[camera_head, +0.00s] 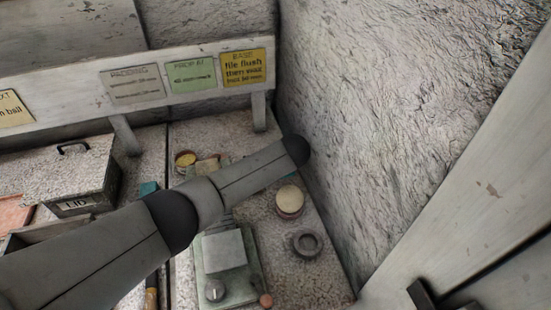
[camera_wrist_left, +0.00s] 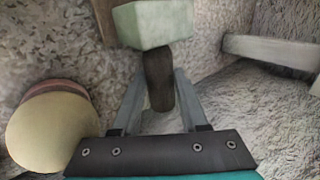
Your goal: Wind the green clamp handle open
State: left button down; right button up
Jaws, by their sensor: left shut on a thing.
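In the left wrist view a pale green faceted block (camera_wrist_left: 152,22) is at the top, with a dark brown grip (camera_wrist_left: 159,80) extending from it; these look like the clamp handle. My left gripper (camera_wrist_left: 160,92) has its two grey fingers on either side of the brown grip and is shut on it. In the head view my left arm crosses the middle and hides the clamp handle and the gripper's fingertips. My right gripper is not in view.
A cream-topped round pot (camera_head: 290,199) and a dark ring (camera_head: 306,243) stand right of my arm. A green-based device with a knob (camera_head: 214,290) is in front. A lidded box (camera_head: 62,172) is at left. A rough wall (camera_head: 390,110) closes the right side.

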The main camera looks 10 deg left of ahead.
pick_arm(q)
jog(key=shift+s+f+t+y, duration=0.15)
jog(key=shift+t+y, duration=0.15)
jog(key=shift+t, duration=0.4)
jog(key=shift+c, duration=2.2)
grip_release()
jog(key=shift+d+p, duration=0.1)
jog(key=shift+p, duration=0.25)
jog(key=shift+s+r, duration=0.15)
jog(key=shift+r, duration=0.15)
jog(key=p+v, duration=0.4)
jog(key=v, duration=0.9)
jog(key=shift+s+d, duration=0.15)
jog(key=shift+s, duration=0.1)
jog(key=shift+s+d+r+p, duration=0.15)
jog(key=shift+s+r+p, duration=0.2)
jog(key=shift+s, duration=0.1)
